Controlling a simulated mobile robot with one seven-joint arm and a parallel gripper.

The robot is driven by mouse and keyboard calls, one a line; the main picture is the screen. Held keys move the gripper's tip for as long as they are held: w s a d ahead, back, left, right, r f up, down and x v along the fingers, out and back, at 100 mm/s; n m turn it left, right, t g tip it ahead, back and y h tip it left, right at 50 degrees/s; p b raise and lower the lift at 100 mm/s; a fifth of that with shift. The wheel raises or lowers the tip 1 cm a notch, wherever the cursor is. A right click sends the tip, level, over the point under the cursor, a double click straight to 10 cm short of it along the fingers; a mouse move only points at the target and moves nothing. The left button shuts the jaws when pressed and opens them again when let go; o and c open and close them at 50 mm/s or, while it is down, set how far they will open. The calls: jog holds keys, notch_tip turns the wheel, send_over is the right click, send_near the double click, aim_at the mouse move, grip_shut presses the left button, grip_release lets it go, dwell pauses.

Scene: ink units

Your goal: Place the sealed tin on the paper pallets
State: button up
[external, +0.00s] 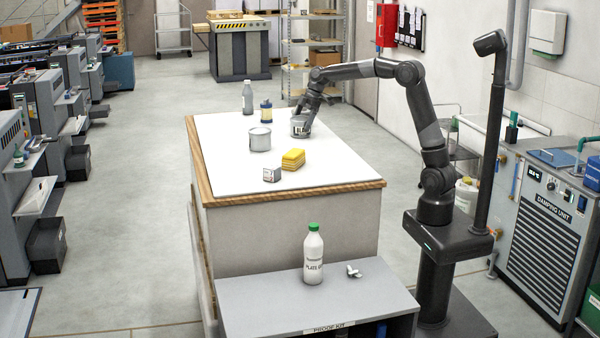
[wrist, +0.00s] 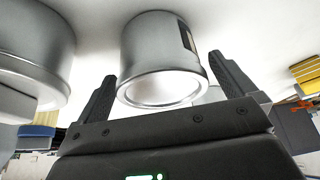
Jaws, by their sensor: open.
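A small grey metal tin (external: 300,127) with a dark-edged label stands on the white-topped table, near its right edge. In the wrist view this tin (wrist: 160,45) appears upside down between my spread fingers, with visible gaps on both sides. My gripper (external: 305,112) is open at the tin; it also shows in the wrist view (wrist: 163,72). A larger grey tin (external: 260,139) stands to the left, and a large metal tin (wrist: 30,45) shows at the wrist view's left edge. I cannot tell which is sealed. Orange pallets (external: 103,22) are stacked at the back left.
A lower bench (external: 260,300) holds a green-capped bottle (external: 313,255). Clear floor lies left of the table.

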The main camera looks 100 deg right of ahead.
jog(key=v, duration=1)
jog(key=s+a+f+m+h, duration=0.1)
jog(key=s+a, duration=0.1)
jog(key=a, duration=2.4)
jog(key=s+a+f+m, duration=0.1)
jog(key=s+a+f, duration=0.9)
jog(key=s+a, duration=0.4)
jog(key=shift+a+f+t, duration=0.4)
jog(key=shift+a, duration=0.55)
